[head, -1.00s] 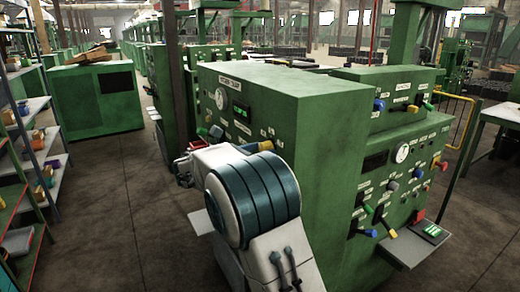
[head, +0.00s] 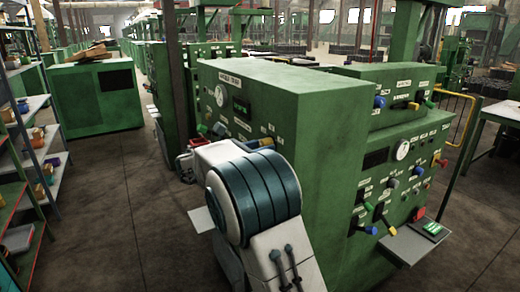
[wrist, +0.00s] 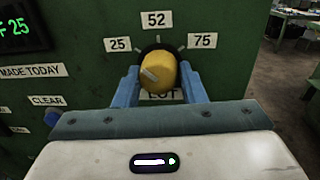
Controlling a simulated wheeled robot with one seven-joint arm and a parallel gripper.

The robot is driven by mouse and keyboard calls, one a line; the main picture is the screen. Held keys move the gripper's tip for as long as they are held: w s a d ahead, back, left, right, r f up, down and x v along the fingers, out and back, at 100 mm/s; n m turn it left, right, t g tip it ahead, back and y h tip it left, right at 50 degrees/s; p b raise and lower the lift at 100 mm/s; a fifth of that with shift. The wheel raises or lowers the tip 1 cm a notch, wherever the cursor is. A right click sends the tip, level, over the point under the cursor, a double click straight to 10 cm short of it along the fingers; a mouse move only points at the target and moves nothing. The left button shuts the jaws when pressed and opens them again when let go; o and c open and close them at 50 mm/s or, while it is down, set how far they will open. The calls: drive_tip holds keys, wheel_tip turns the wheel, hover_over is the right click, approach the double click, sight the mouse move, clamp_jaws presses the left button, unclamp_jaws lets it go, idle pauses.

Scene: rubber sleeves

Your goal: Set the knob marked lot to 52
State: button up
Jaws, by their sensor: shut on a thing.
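The yellow lot knob (wrist: 159,74) sits on the green panel in the wrist view, with the labels 25 (wrist: 117,44), 52 (wrist: 156,20) and 75 (wrist: 202,40) around its top. A pale mark on its face slants toward the upper left, on the 25 side. My gripper (wrist: 160,84) has one blue finger on each side of the knob and is shut on it. The LOT label (wrist: 162,95) under it is partly hidden. A bit of yellow, likely this knob (head: 266,143), shows beyond my wrist in the head view.
A display (wrist: 20,27) with green digits ending in 25 is at the upper left. A blue knob by the CLEAR label (wrist: 47,101) is at the left. Shelves (head: 35,150) stand left of the aisle, whose floor (head: 110,210) is clear.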

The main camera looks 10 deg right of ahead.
drive_tip(key=shift+f+m+h+b, duration=0.15)
drive_tip(key=shift+m+h+b, duration=0.35)
drive_tip(key=shift+m+b, duration=3.6)
drive_tip(key=shift+m+p, duration=0.55)
drive_tip(key=shift+m, duration=0.15)
drive_tip(key=o, duration=1)
drive_tip(key=shift+a, duration=0.1)
drive_tip(key=r+v, duration=0.1)
drive_tip(key=v, duration=1.2)
drive_tip(key=shift+a+f, duration=0.3)
drive_tip(key=shift+a, duration=0.05)
